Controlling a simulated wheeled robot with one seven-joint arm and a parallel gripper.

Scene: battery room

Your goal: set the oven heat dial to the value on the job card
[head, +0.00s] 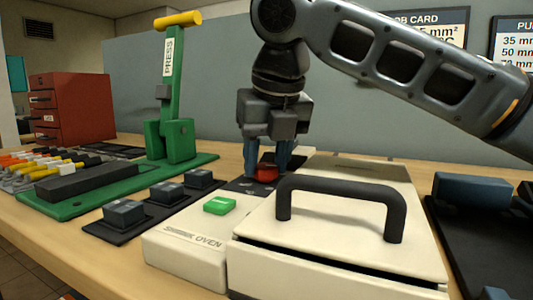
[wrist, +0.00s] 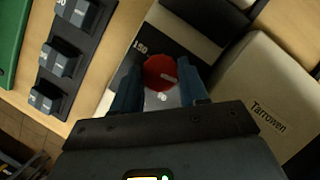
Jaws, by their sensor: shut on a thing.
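The red heat dial (head: 265,173) sits on the dark panel of the cream shrink oven (head: 185,245). My gripper (head: 267,162) points down over it, with its blue fingers shut on the dial's sides. In the wrist view the red dial (wrist: 158,70) lies between the fingertips, and its pale pointer mark faces right and slightly down. A "150" shows at its upper left and a "60" below it; other scale marks are hidden or unclear. The job card (head: 455,22) hangs on the back wall.
The oven lid (head: 330,240) with a black handle (head: 345,188) is down, close to my gripper. A green button (head: 219,205) is on the oven front. A green press (head: 175,110), grey blocks (head: 123,213) and a red drawer cabinet (head: 70,105) stand left. A dark tray (head: 450,240) lies right.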

